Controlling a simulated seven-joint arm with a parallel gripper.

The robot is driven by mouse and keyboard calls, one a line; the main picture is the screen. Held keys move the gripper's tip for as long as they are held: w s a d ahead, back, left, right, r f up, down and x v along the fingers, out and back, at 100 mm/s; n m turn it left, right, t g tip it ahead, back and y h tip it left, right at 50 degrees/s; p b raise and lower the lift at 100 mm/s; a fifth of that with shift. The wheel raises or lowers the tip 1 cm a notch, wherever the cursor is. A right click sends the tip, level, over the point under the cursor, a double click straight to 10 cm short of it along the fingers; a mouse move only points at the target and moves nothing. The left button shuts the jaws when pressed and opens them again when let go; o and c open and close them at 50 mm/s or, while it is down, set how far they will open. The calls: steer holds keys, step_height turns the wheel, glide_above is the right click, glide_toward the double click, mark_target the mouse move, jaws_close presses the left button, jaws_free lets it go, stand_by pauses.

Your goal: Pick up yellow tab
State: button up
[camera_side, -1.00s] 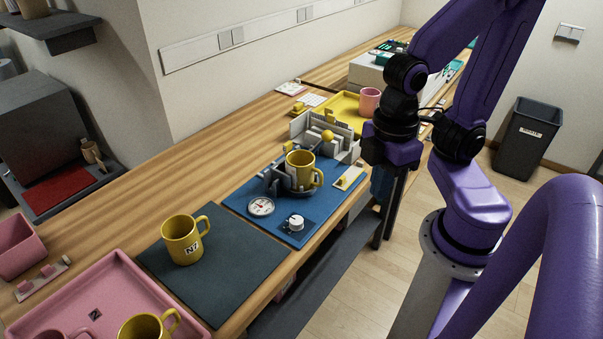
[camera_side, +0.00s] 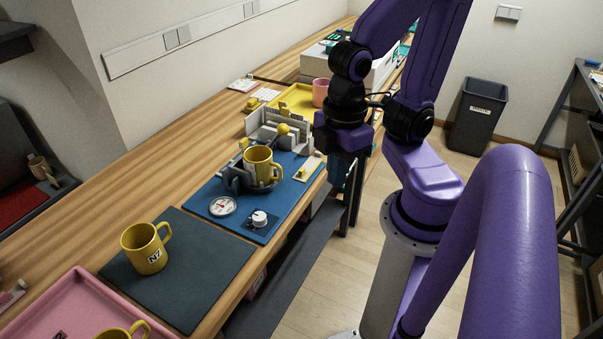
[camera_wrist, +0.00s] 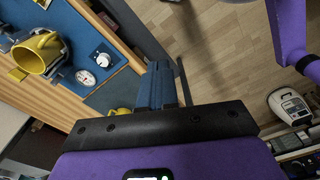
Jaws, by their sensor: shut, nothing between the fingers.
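A yellow mug (camera_side: 258,166) sits in the grey press on the blue board, beside a gauge (camera_side: 222,206) and white knob (camera_side: 259,218). Another yellow mug (camera_side: 145,248) stands on a dark mat (camera_side: 205,275). A pink tray (camera_side: 75,290) is at front left. Open floor lies right of the table.

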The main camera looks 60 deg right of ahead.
steer(key=o, duration=0.7)
steer(key=shift+o, duration=0.2)
steer(key=w+d+f+n+h, duration=0.1)
steer(key=w+d, duration=0.1)
steer(key=w, duration=0.6)
steer(key=n+h, duration=0.3)
steer(key=n, duration=0.1)
glide_above(302, 169)
steer(key=a, duration=0.6)
step_height(302, 169, down, 5)
steer(key=shift+x, duration=8.75)
